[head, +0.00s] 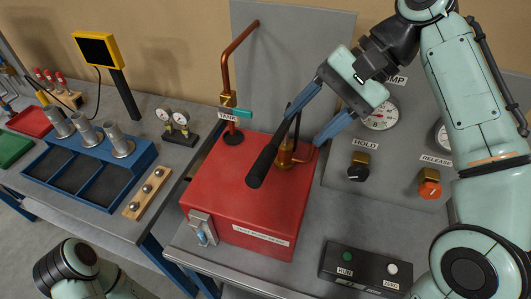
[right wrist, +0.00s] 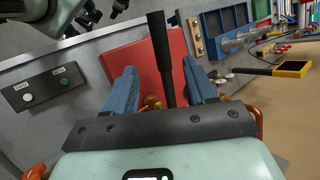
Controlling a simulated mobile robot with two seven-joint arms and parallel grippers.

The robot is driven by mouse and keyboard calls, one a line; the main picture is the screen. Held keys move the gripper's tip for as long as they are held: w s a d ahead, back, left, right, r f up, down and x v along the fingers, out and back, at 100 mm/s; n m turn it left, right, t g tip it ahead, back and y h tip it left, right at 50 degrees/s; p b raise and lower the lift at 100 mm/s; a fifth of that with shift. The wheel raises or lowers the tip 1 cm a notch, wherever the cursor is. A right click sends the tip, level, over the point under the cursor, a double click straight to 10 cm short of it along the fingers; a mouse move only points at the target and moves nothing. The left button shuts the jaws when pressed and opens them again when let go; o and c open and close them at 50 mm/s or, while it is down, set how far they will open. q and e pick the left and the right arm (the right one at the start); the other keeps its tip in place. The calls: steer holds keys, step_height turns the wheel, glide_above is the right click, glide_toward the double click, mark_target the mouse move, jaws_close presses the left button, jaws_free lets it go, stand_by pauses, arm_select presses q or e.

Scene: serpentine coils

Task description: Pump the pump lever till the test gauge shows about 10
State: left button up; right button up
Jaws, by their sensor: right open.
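The pump lever (head: 263,165) has a thick black grip and slants up from the brass pump fitting (head: 286,155) on the red pump box (head: 228,200). My right gripper (head: 304,126) is open above the box, with its blue fingers spread. In the right wrist view the lever (right wrist: 160,45) shows between the fingers of the gripper (right wrist: 160,68), apart from both; I cannot tell its depth between them. One round gauge (head: 380,115) is partly behind my gripper, its label cut to "MP". Another gauge (head: 441,134) is mostly behind my right arm; its reading is hidden. My left gripper is out of view.
The panel carries a black HOLD knob (head: 358,172) and an orange RELEASE knob (head: 429,189). A RUN/ZERO button box (head: 366,268) is in front. A copper pipe (head: 233,62) with a teal valve handle (head: 237,112) rises behind the red box. A blue tray (head: 85,201) stands left.

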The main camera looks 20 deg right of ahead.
mark_target(267, 165)
steer(key=b+x, duration=0.1)
steer(key=x, duration=0.3)
steer(key=b+x, duration=0.1)
steer(key=x, duration=0.3)
steer(key=b+x, duration=0.1)
steer(key=x, duration=0.3)
steer(key=shift+s+a+f, duration=0.2)
steer(key=shift+s, duration=0.1)
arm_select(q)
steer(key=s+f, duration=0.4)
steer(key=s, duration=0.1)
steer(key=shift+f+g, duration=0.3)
arm_select(e)
steer(key=shift+w+a+f, duration=0.15)
steer(key=shift+a+f, duration=0.1)
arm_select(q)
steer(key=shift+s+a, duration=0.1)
